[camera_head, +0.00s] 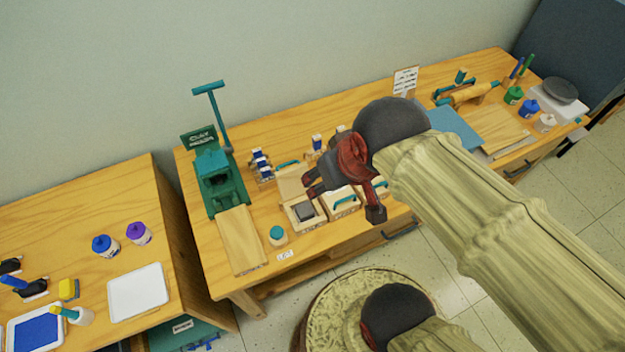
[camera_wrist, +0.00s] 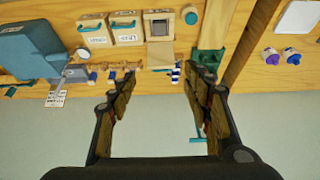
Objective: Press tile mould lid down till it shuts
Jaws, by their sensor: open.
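The tile mould (camera_head: 303,216) is a small pale wooden box with a dark grey square inside, on the middle table. Its lid (camera_head: 291,184) stands open at the back. In the wrist view the mould (camera_wrist: 158,14) is near the top middle, and its lid (camera_wrist: 160,53) extends below it in the picture. My gripper (camera_head: 345,198) is above the table, just right of the mould in the head view. In the wrist view its fingers (camera_wrist: 161,78) are spread apart with nothing between them. They appear clear of the lid.
Two wooden boxes with teal handles stand beside the mould; one is this box (camera_wrist: 125,30). A green press (camera_head: 222,178) stands to the left. A round teal-topped item (camera_head: 277,234) sits near the front edge. Small blue-and-white bottles (camera_head: 261,163) are behind.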

